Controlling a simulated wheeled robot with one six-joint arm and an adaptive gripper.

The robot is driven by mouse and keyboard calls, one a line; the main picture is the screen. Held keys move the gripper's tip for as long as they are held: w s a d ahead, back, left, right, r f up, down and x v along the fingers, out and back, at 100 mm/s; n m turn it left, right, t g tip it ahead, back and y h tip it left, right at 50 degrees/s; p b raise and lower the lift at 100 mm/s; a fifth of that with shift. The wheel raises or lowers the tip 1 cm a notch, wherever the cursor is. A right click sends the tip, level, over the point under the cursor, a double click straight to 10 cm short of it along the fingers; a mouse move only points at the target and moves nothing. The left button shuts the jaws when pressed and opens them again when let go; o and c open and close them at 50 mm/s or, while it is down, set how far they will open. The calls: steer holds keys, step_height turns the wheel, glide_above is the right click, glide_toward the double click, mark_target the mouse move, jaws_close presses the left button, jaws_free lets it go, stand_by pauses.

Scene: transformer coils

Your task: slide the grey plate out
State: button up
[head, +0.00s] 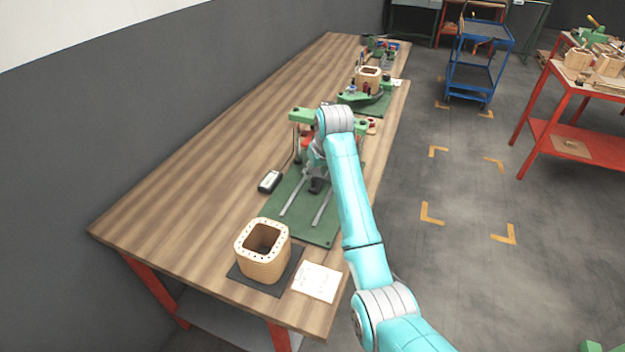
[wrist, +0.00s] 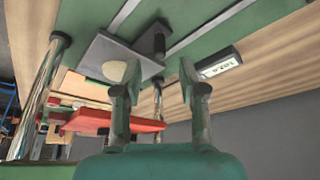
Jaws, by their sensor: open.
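The grey plate (wrist: 104,54) lies over the green base (wrist: 205,22) at the inner end of two metal rails, with a dark knob (wrist: 160,40) at its edge and a pale oval piece (wrist: 115,71) against it. In the head view the dark knob (head: 317,187) shows below my wrist; the rest of the plate is mostly hidden by the arm. My gripper (wrist: 152,72) is open in the wrist view, its two fingers apart and pointing toward the plate. The knob appears between the fingers' lines, beyond their tips, with no contact visible.
Metal posts (wrist: 40,95) and a red block (wrist: 110,122) stand close to my gripper. A small digital display (head: 270,182) sits left of the green base. The rails (head: 295,194) are clear.

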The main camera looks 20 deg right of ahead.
mark_target(314, 179)
steer(key=x, duration=0.6)
steer(key=shift+w+f, duration=0.15)
steer(key=shift+f, duration=0.05)
jaws_close()
